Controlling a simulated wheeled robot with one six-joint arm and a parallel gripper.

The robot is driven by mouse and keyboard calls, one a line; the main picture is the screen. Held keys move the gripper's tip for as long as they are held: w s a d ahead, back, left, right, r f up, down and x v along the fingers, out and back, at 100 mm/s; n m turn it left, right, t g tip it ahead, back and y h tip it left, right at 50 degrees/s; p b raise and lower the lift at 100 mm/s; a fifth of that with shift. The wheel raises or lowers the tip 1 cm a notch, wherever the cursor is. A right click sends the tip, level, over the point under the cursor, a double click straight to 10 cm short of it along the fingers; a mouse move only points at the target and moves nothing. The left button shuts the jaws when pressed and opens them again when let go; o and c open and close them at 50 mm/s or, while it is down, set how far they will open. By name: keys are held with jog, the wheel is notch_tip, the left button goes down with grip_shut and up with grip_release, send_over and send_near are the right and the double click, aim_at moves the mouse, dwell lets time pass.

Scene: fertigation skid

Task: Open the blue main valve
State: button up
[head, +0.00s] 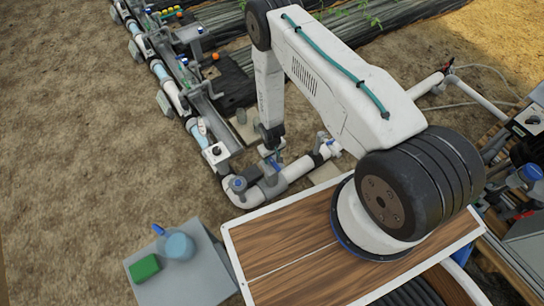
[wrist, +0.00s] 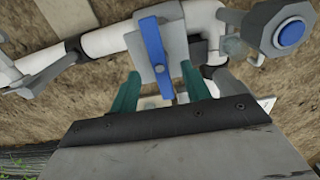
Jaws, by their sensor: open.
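A blue lever handle (wrist: 153,48) sits on a grey valve body on the white pipe in the wrist view. It runs lengthwise down the picture, across the line of the pipe. In the head view the blue handle (head: 274,164) shows small, just below the end of my arm. My gripper (wrist: 159,76) has two green fingers, spread apart, one on each side of the handle's near end. I see gaps between the fingers and the handle; whether either finger touches it I cannot tell. In the head view my gripper is mostly hidden behind the wrist.
A grey fitting with a round blue cap (wrist: 291,33) stands right of the valve; it also shows in the head view (head: 238,184). White pipework with grey fittings runs to the upper left. A grey stand (head: 205,272) holds a green sponge (head: 145,268) and a blue jug (head: 179,246).

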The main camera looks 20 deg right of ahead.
aim_at(272, 161)
jog(key=shift+f, duration=0.15)
jog(key=shift+f, duration=2.1)
jog(key=c, duration=0.4)
jog(key=o, duration=0.4)
jog(key=shift+s+f, duration=0.1)
jog(key=shift+f, duration=0.15)
